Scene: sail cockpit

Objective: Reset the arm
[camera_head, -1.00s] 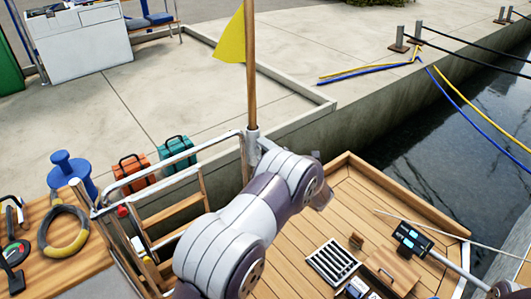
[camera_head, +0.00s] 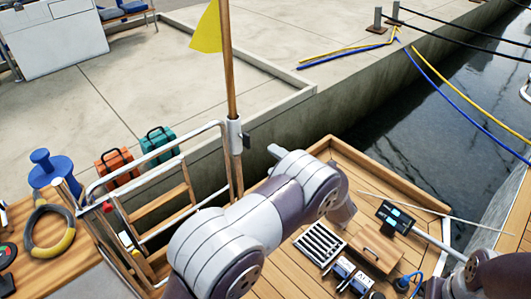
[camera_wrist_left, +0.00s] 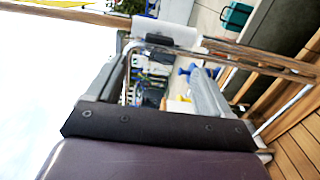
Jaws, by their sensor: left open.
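My left arm (camera_head: 250,225) reaches up through the middle of the head view, over the wooden deck. Its gripper is mostly hidden behind the arm there, and only a small grey part (camera_head: 275,151) shows near the flagpole. In the left wrist view my left gripper (camera_wrist_left: 155,82) is open, with two grey fingers spread apart and nothing between them. A metal rail (camera_wrist_left: 225,58) shows beyond the fingers.
A flagpole (camera_head: 230,80) with a yellow flag (camera_head: 206,30) stands close to my left arm. A wooden ladder (camera_head: 160,205) and a rail are at its left. An orange case (camera_head: 117,168), a teal case (camera_head: 158,145) and a grate (camera_head: 319,244) are nearby. Water (camera_head: 440,105) lies right.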

